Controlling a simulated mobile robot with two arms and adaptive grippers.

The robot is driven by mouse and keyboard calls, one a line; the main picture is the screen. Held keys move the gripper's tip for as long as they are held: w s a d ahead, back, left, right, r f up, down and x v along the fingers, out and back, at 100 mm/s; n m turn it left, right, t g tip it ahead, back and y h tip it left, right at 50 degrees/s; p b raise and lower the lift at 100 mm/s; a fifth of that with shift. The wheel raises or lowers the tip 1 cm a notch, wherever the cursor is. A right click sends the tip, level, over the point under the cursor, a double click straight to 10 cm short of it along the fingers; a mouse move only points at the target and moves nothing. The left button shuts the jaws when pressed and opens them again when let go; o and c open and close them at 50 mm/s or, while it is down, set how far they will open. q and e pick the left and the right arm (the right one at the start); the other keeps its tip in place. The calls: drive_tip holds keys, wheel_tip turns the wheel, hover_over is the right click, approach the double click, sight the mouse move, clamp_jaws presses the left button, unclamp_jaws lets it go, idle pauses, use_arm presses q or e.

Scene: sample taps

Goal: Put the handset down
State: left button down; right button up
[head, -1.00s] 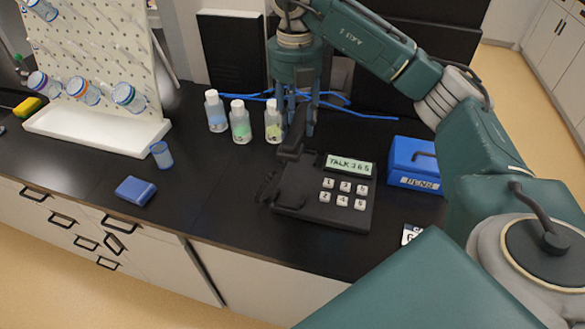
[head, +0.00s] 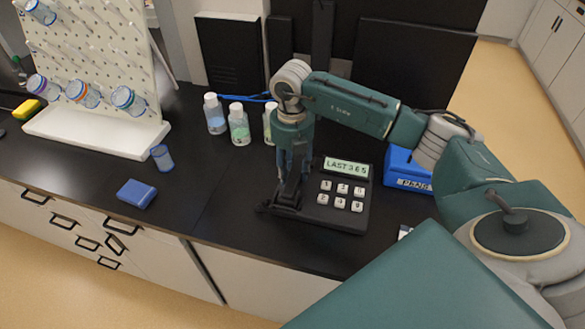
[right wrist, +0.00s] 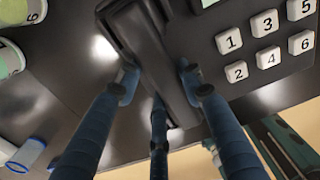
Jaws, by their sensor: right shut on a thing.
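The black handset (head: 288,192) lies along the left side of the black desk phone (head: 312,208), apparently down on its cradle. My right gripper (head: 290,178) points down at it and is shut on it. In the right wrist view, the blue fingers (right wrist: 158,88) sit on both sides of the long dark handset (right wrist: 140,35), beside the numbered keys. The phone's display (head: 346,167) reads "LAST 3 6 5". Part of the handset is hidden by the gripper in the head view. My left gripper is not in view.
Bottles (head: 239,125) stand behind and left of the phone. A blue box (head: 405,172) is at its right, partly behind my arm. A blue block (head: 136,193), a small blue cup (head: 161,157) and a white pegboard rack (head: 95,132) are at left. The counter between is clear.

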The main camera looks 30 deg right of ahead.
sight(292, 170)
drive_tip(key=shift+f, duration=0.15)
drive_tip(key=o, duration=1.2)
drive_tip(key=shift+o, duration=0.4)
drive_tip(key=shift+r, duration=0.35)
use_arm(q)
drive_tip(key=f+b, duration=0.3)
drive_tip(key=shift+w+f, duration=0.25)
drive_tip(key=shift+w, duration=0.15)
use_arm(e)
wheel_tip(292, 170, up, 12)
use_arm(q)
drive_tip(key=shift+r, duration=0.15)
